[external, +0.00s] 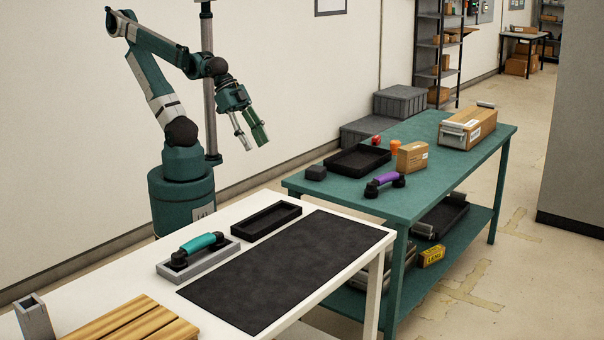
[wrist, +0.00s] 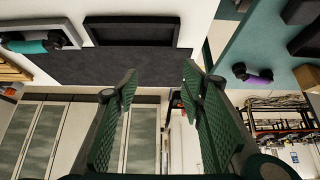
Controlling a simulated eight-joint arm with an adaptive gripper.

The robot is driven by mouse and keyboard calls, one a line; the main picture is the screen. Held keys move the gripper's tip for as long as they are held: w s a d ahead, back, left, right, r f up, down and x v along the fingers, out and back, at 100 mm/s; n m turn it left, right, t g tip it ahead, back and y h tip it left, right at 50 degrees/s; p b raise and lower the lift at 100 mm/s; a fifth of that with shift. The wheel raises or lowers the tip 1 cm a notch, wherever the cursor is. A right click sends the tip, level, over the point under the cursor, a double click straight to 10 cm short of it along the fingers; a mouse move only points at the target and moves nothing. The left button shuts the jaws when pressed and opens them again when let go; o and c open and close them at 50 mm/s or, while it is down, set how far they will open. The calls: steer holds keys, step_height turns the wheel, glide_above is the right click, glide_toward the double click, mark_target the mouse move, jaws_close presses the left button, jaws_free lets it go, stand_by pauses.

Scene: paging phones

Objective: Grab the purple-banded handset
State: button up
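The purple-banded handset (external: 384,183) lies on the green table (external: 440,158), near its front edge. It has a purple grip and black ends. It also shows in the wrist view (wrist: 256,75) at the upper right. A second handset with a teal grip (external: 197,243) rests on a grey cradle (external: 172,271) on the white table; its teal grip shows at the upper left of the wrist view (wrist: 28,46). My gripper (external: 253,143) hangs in the air behind the white table, left of the green table, away from both handsets. Its fingers are apart and empty in the wrist view (wrist: 160,82).
On the green table, a black tray (external: 385,171), a small black block (external: 316,173), an orange cup (external: 396,146), a cardboard box (external: 412,157) and a long brown case (external: 478,130) stand around the purple-banded handset. The white table holds a black mat (external: 290,270) and black tray (external: 265,233).

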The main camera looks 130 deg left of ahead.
steer(key=shift+c, duration=0.2)
stand_by(0.5)
steer(key=w+a+r+n+g+p, duration=0.2)
steer(key=w+a+r+n+p, duration=0.25)
steer(key=w, duration=0.45)
steer(key=n+g+p, duration=0.5)
steer(key=n+p, duration=0.1)
steer(key=n, duration=0.5)
glide_above(387, 175)
steer(key=shift+m, duration=0.25)
steer(key=f, duration=1)
steer(key=d+f, duration=0.1)
steer(key=f, duration=0.4)
steer(key=shift+f, duration=0.2)
steer(key=shift+a+f, duration=0.45)
steer(key=shift+f, duration=0.05)
steer(key=shift+f, duration=1.25)
